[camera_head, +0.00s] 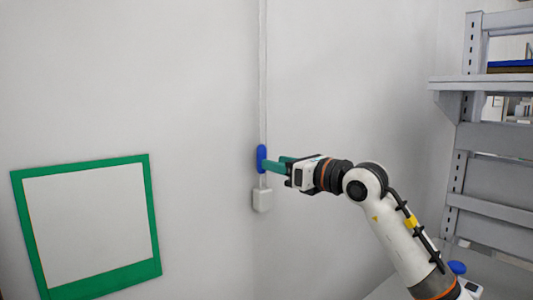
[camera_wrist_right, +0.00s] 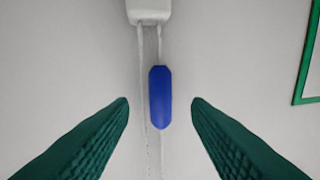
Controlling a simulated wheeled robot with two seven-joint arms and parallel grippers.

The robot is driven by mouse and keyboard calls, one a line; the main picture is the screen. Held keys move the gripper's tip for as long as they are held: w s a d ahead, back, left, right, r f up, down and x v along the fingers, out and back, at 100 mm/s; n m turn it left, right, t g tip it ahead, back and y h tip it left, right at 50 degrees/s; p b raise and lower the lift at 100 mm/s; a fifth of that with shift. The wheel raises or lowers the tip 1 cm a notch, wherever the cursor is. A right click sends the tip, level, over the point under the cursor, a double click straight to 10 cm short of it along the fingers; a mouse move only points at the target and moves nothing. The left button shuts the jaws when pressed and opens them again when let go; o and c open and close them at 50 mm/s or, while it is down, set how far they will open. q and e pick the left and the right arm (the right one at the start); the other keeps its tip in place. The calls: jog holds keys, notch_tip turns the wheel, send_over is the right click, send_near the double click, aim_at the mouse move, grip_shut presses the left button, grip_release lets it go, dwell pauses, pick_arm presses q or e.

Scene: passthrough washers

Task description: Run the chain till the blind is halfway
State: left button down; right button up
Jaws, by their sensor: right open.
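The chain (camera_head: 263,70) hangs as a thin pale loop down the wall, and a blue grip piece (camera_head: 261,158) sits on it. In the right wrist view the blue piece (camera_wrist_right: 160,97) is on one strand of the chain (camera_wrist_right: 143,100). My right gripper (camera_head: 268,165) is at the blue piece in the head view. In the right wrist view my right gripper (camera_wrist_right: 160,108) is open, with one green finger on each side of the blue piece and gaps on both sides. The green-framed panel (camera_head: 153,220) is at the lower left; I cannot tell whether it is the blind. My left gripper is not in view.
A white box (camera_head: 262,200) is on the wall at the chain's bottom; it also shows in the right wrist view (camera_wrist_right: 148,11). A grey metal shelf rack (camera_head: 480,83) stands at the right. The wall between the panel and the chain is bare.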

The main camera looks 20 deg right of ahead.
jog(key=p+x, duration=0.1)
jog(key=x, duration=0.3)
jog(key=shift+w+a, duration=0.15)
jog(key=shift+w, duration=0.05)
jog(key=shift+c, duration=0.2)
grip_shut()
